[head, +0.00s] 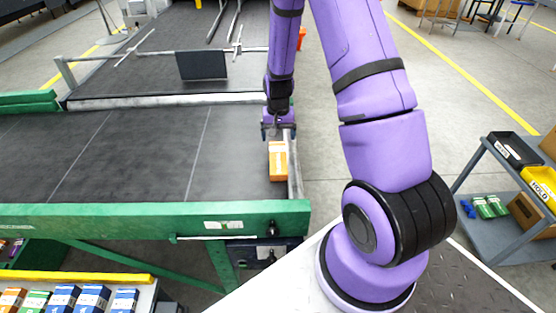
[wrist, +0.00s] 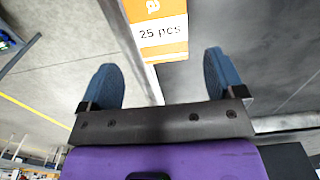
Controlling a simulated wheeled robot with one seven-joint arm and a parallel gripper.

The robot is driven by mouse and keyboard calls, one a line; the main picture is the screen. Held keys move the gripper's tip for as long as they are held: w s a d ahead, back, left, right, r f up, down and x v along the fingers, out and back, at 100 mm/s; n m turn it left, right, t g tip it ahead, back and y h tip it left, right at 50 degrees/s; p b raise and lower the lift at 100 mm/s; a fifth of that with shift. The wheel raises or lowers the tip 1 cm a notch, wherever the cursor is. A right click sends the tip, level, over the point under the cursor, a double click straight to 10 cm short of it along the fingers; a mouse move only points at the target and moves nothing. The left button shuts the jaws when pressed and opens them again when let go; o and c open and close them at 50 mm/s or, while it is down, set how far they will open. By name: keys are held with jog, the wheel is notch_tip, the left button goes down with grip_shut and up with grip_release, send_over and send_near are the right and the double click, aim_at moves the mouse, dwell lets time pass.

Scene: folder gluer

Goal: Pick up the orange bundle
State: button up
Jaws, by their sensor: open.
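The orange bundle (head: 278,162) lies on the dark conveyor belt (head: 130,150), near the belt's right edge in the head view. It has a white band, and in the wrist view the bundle (wrist: 165,50) shows a label reading "25 pcs". My gripper (head: 279,132) is at the far end of the bundle in the head view. In the wrist view my gripper (wrist: 162,80) is open, with its two blue fingers apart and the bundle ahead of the gap between them. Nothing is between the fingers except part of the belt's edge rail in the background.
A metal rail (head: 295,175) runs along the belt's right edge, close beside the bundle. A green beam (head: 150,218) crosses the belt's near end. A grey cart (head: 490,185) with bins stands at right. Several bundles (head: 65,298) lie at lower left. The belt left of the bundle is clear.

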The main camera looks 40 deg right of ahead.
aim_at(277, 146)
jog(key=shift+a+f, duration=0.15)
jog(key=shift+f, duration=0.95)
jog(key=shift+a+f, duration=0.1)
jog(key=shift+f, duration=1)
jog(key=c, duration=1.1)
jog(key=shift+o, duration=0.2)
jog(key=shift+r, duration=0.15)
